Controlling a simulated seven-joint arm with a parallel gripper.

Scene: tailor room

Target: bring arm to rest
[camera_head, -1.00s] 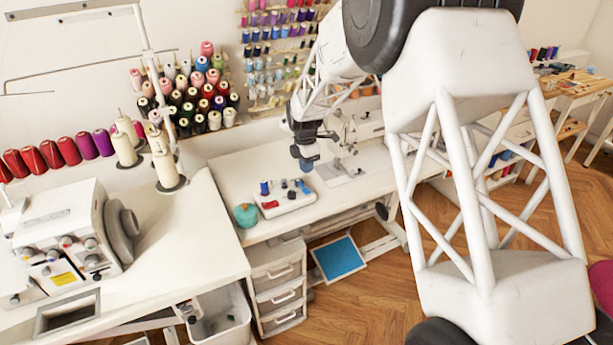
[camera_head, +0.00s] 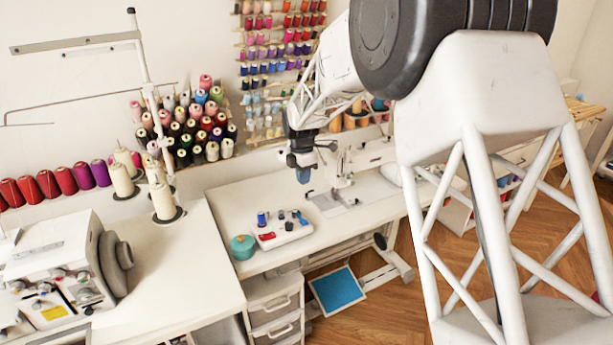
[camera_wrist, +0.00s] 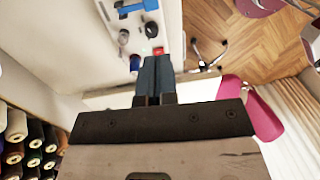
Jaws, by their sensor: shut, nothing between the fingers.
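My gripper (camera_head: 303,174) hangs above the back of the white sewing table (camera_head: 225,205), fingers pointing down, in the head view. In the wrist view my gripper (camera_wrist: 158,62) shows its two blue-grey fingers together with nothing between them. Below it, apart from it, a white tray (camera_head: 290,236) with spools and small items sits on the table; the tray also shows in the wrist view (camera_wrist: 133,45). My arm spans the right side of the head view and hides part of the room.
A teal round container (camera_head: 243,247) stands left of the tray. A sewing machine (camera_head: 341,180) stands right of my gripper. Thread cones (camera_head: 187,125) fill a rack at the back left. A serger (camera_head: 60,265) stands on the left table. Open wooden floor (camera_head: 385,300) lies in front.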

